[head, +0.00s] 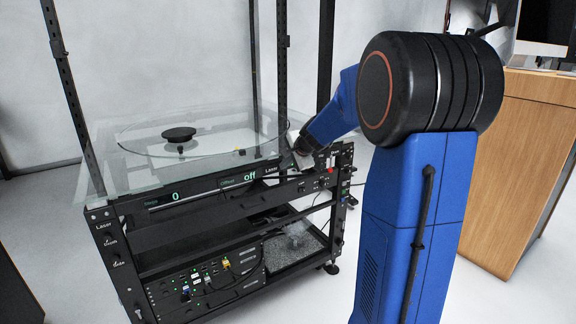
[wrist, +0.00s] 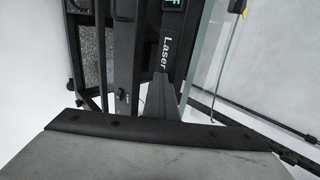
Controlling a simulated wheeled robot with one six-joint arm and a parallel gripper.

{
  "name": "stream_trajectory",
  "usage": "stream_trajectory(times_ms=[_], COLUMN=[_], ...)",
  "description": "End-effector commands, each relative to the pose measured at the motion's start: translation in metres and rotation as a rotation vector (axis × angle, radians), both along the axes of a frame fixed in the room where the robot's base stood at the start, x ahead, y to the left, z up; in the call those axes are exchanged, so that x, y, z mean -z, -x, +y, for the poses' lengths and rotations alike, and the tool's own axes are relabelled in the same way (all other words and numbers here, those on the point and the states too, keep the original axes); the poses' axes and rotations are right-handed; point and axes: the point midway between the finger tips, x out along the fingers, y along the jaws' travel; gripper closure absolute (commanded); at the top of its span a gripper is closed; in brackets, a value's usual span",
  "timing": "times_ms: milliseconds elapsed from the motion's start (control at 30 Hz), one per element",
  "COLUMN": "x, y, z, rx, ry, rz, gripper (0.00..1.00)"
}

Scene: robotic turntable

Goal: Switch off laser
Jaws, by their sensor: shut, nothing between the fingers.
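The turntable rack (head: 130,207) is a black frame with a glass top. Its front strip has a green display (head: 250,177) reading "off" and another reading "0". A white "Laser" label (head: 272,170) is at the strip's right end; it also shows large in the wrist view (wrist: 167,52). My gripper (head: 291,160) is shut and empty at the rack's front right corner, close to the label. In the wrist view its dark fingers (wrist: 160,98) point at the strip just below the label. I cannot make out the laser switch itself; whether the fingers touch anything is unclear.
The glass top (head: 130,160) lies just left of my gripper and carries a black disc (head: 179,134). Black uprights (head: 281,60) rise behind. A red part (head: 331,170) sits on the right corner panel. A wooden cabinet (head: 520,160) stands at the right.

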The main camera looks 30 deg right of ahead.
Motion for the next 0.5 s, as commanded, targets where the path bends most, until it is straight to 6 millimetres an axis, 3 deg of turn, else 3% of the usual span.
stream_trajectory(times_ms=[233, 500], x=[0.0001, 0.0004], y=[-0.0051, -0.0046], z=[0.0052, -0.0023], rx=[-0.009, -0.006], ry=[-0.005, -0.005], rz=[-0.001, -0.001], gripper=[1.0, 1.0])
